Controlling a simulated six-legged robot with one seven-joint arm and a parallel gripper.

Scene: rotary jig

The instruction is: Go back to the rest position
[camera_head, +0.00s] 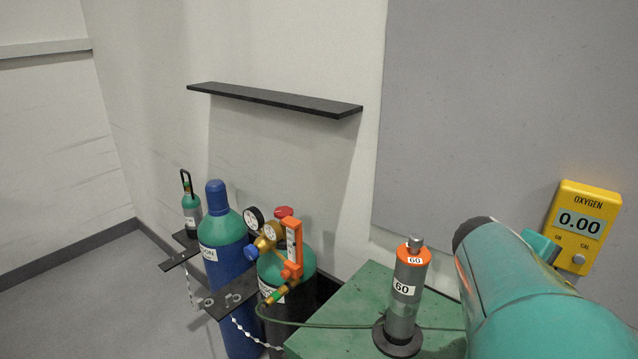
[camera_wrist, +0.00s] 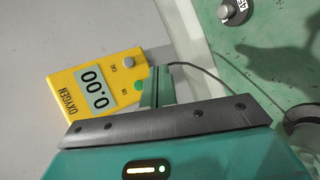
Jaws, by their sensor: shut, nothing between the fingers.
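My gripper shows in the wrist view (camera_wrist: 156,78) as teal fingers closed together, with nothing between them. They stick out past a dark bar, beside the lower edge of the yellow oxygen meter (camera_head: 566,200). The meter also shows upside down in the wrist view (camera_wrist: 72,82), reading 0.00, with a green button close to the fingers. I cannot tell whether the fingers touch it. In the head view my teal arm fills the lower right and covers part of the meter's lower left.
A grey cylinder with an orange collar marked 60 (camera_head: 402,310) stands on a green bench (camera_head: 345,310) left of my arm. A thin hose (camera_head: 340,325) crosses the bench. Gas bottles with gauges (camera_head: 222,240) stand further left. A black shelf (camera_head: 270,98) juts from the wall above.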

